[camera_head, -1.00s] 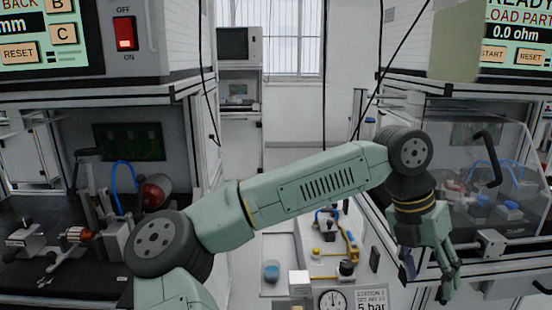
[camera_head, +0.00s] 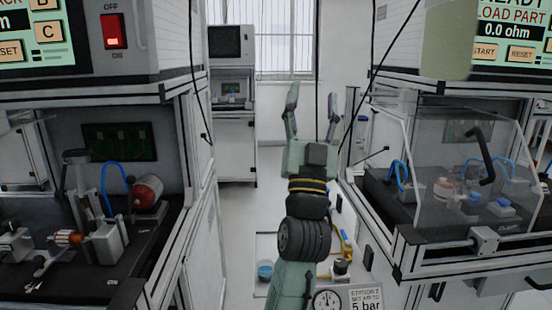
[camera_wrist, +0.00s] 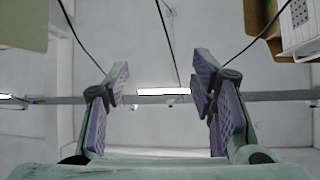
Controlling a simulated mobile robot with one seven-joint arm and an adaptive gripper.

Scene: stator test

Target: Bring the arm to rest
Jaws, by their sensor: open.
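My gripper (camera_head: 311,115) is in the middle of the head view, at the end of my green arm. It points up, with its two fingers spread wide and nothing between them. In the wrist view my gripper (camera_wrist: 161,105) shows purple pads on both fingers, apart and empty, against a pale wall or ceiling with a lit lamp (camera_wrist: 163,91). My arm's lower links are cut off by the bottom of the head view.
A bench at left holds a stator-like part (camera_head: 68,238) and a red motor-like part (camera_head: 147,191). A clear guard with a black handle (camera_head: 480,153) covers the right station. A pressure gauge (camera_head: 327,300) and blue cup (camera_head: 265,271) are low between them. The aisle behind is open.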

